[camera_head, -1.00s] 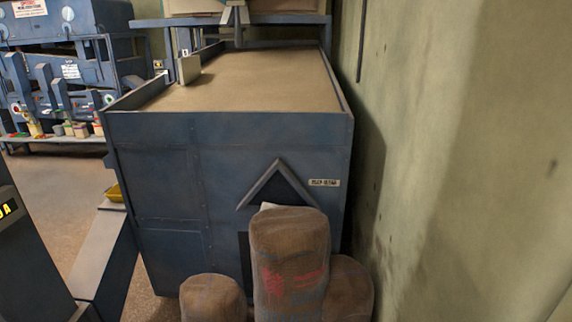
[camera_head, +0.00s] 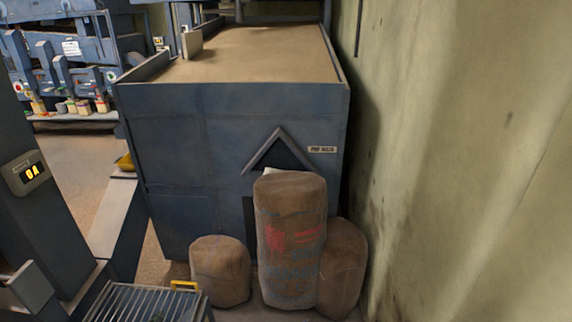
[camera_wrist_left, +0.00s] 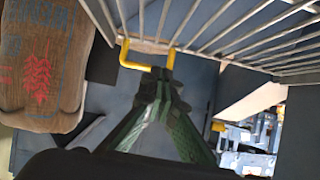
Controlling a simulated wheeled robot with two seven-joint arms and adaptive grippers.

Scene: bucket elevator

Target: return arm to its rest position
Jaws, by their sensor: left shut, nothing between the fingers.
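My left gripper (camera_wrist_left: 160,78) shows in the left wrist view with its green fingers drawn together at the tips. Nothing is between them. The tips are close to a yellow handle (camera_wrist_left: 134,58) on a barred metal grate (camera_wrist_left: 220,32); I cannot tell whether they touch it. The rest of the left arm is out of view. My right gripper is in neither view.
Several brown sacks (camera_head: 290,240) stand before a large blue bin (camera_head: 190,150) filled with tan material. A plain wall (camera_head: 460,150) closes the right side. A dark column with a lit display (camera_head: 30,172) stands at left. Open floor (camera_head: 78,165) lies behind it.

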